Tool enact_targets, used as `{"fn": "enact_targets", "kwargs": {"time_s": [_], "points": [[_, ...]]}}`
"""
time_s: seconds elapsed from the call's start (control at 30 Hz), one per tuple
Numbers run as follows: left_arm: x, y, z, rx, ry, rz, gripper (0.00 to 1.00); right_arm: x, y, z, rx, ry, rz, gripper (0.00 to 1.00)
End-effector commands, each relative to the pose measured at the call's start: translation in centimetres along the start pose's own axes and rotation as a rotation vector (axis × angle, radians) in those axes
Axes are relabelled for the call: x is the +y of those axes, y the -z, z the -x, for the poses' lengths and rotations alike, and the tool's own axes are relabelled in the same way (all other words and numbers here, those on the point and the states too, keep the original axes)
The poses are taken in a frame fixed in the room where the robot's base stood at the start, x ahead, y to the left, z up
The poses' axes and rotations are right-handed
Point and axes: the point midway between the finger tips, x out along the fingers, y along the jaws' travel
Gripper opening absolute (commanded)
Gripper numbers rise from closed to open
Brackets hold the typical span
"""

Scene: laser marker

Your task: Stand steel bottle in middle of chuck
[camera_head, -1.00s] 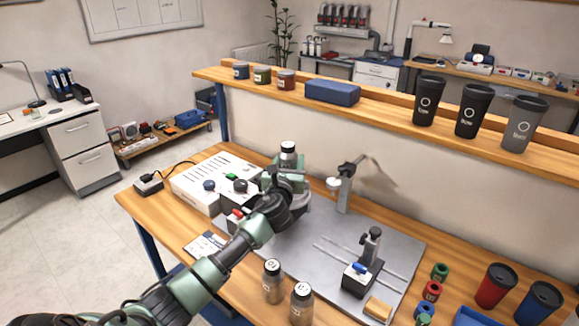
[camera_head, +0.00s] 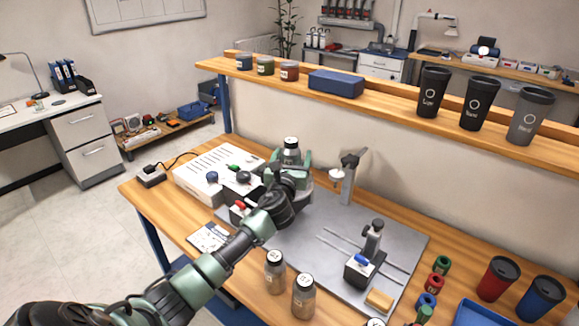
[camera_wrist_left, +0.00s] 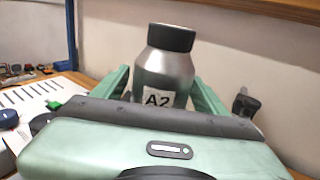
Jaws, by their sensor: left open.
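A steel bottle (camera_head: 291,157) with a black cap and an A2 label stands upright at the far side of the grey plate. It also shows in the left wrist view (camera_wrist_left: 165,75). My left gripper (camera_wrist_left: 160,95) is open, with one green finger on each side of the bottle. Whether a finger touches the bottle cannot be told. The bottle's base and the chuck are hidden behind my gripper and wrist, so how the bottle sits in the chuck cannot be seen. My right gripper is not in view.
A white control box (camera_head: 215,177) stands left of the gripper. A post with an arm (camera_head: 348,180) stands close on the right. Two more bottles (camera_head: 274,272) (camera_head: 304,297) stand at the front edge. A wooden shelf (camera_head: 395,110) runs behind.

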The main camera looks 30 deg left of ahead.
Motion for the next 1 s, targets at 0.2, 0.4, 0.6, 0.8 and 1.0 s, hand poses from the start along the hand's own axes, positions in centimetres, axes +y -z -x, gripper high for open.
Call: {"fn": "enact_targets", "kwargs": {"time_s": [0.2,0.4,0.6,0.8,1.0], "points": [[0.0,0.2,3.9,0.002,0.003,-0.002,0.73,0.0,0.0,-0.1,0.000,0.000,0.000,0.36],[-0.1,0.2,8.1,0.002,0.003,-0.001,0.73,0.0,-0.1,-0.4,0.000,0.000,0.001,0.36],[0.0,0.2,10.8,0.002,0.001,-0.001,0.73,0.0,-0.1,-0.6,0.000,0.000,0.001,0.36],[0.0,0.1,11.5,0.002,0.000,0.000,0.73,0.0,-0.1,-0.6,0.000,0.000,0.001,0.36],[0.0,0.1,11.4,0.002,0.000,0.000,0.73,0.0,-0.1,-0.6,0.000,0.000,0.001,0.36]]}}
